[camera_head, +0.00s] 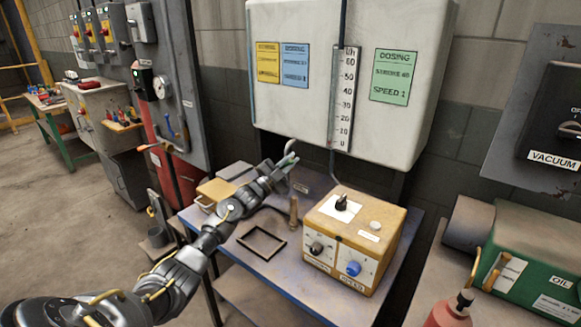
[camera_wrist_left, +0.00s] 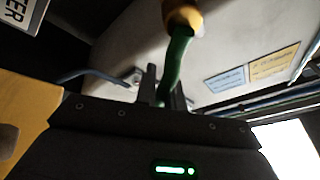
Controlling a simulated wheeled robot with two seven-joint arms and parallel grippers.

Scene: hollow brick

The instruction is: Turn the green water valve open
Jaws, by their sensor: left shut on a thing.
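The green water valve handle (camera_wrist_left: 175,62) hangs from a yellow fitting (camera_wrist_left: 184,18) under the pale tank in the left wrist view. My left gripper (camera_wrist_left: 165,90) is shut on the lower end of the handle, one finger on each side. In the head view my left arm reaches in from the left, and the left gripper (camera_head: 284,168) is just below the tank's lower left part. There the valve is small and mostly hidden by the gripper. My right gripper is not in view.
The pale dosing tank (camera_head: 270,90) with a scale hangs on the wall above. A yellow control box (camera_head: 387,240) with knobs stands on the metal table (camera_head: 270,275), right of my arm. A dark square frame (camera_head: 262,257) lies nearby. A red bottle (camera_head: 450,315) is at lower right.

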